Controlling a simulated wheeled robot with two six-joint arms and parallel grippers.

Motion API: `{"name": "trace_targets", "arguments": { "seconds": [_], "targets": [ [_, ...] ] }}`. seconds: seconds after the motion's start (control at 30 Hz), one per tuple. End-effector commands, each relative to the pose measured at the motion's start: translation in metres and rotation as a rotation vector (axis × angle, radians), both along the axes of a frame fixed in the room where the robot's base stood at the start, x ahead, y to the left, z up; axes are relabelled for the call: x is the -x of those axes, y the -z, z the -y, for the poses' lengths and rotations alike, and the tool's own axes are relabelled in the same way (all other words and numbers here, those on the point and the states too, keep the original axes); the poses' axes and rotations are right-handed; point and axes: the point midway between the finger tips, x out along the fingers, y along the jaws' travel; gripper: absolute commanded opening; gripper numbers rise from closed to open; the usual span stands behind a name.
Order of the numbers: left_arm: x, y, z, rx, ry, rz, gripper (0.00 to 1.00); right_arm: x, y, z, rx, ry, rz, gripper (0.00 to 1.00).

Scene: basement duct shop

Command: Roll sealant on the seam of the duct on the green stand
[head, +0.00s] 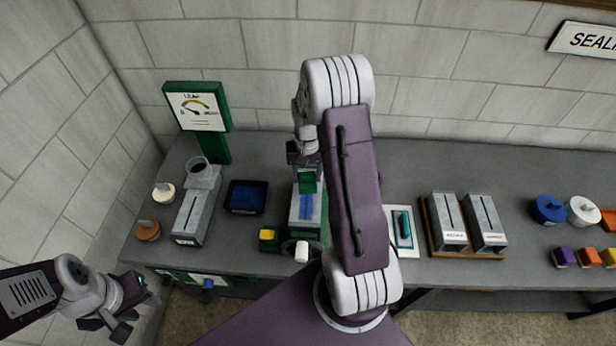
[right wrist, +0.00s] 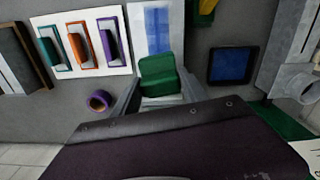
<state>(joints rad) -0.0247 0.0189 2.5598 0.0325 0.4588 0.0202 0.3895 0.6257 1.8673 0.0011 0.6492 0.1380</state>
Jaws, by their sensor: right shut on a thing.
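A grey duct (head: 306,222) in the middle of the bench has blue streaks (right wrist: 158,28) along its top. My right gripper (head: 306,168) is above its far end, shut on a green block-like thing (right wrist: 157,76), which also shows in the head view (head: 307,183). Whether its underside touches the duct is hidden. My left gripper (head: 132,303) is open and empty off the bench's left front corner.
Another duct (head: 190,222) with a cup-like fitting stands left, before a green gauge stand (head: 213,145). A white board (right wrist: 62,74) carries coloured-handled tools. Two ducts (head: 468,225) stand right.

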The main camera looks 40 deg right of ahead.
Motion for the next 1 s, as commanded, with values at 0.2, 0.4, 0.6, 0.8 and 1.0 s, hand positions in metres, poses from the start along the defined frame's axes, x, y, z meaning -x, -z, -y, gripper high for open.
{"name": "trace_targets", "arguments": {
  "seconds": [0.2,0.4,0.6,0.8,1.0],
  "targets": [
    [0.0,-0.022,0.0,0.0,0.0,0.0,0.36,-0.002,-0.025,-0.001,0.001,-0.002,0.002,0.18],
    [0.0,-0.037,0.0,0.0,0.0,0.0,0.36,-0.004,-0.043,-0.002,0.0,-0.004,0.001,0.18],
    [0.0,-0.044,0.0,0.0,0.0,0.0,0.36,-0.005,-0.051,-0.003,0.0,-0.005,0.001,0.18],
    [0.0,-0.043,0.0,0.0,0.0,0.0,0.36,-0.005,-0.05,-0.003,0.0,-0.005,0.001,0.18],
    [0.0,-0.043,0.0,0.0,0.0,0.0,0.36,-0.005,-0.05,-0.003,0.0,-0.005,0.001,0.18]
  ]
}}
